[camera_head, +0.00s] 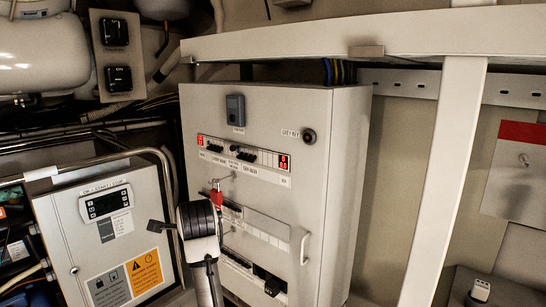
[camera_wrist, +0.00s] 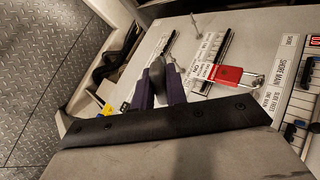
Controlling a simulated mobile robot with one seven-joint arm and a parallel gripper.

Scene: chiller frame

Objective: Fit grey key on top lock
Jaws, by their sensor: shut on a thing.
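My gripper (camera_wrist: 158,82) is shut on a grey, rounded piece (camera_wrist: 157,72) in the wrist view, which looks like the grey key. Its purple-grey fingers stand either side of the piece, and its far end is hard to make out. In the head view my gripper (camera_head: 198,222) is in front of the lower left of the light-grey cabinet (camera_head: 268,110), and hides its fingertips and the key. A round dark lock (camera_head: 309,136) beside a "GREY KEY" label sits at the cabinet's upper right, well above and right of my gripper and apart from it.
A red tag or lock (camera_head: 217,197) hangs on the cabinet face close to my gripper; it also shows in the wrist view (camera_wrist: 228,77). A cabinet handle (camera_head: 304,247) juts out at lower right. A controller box (camera_head: 105,204) and metal rail stand left. A pale post (camera_head: 441,190) stands right.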

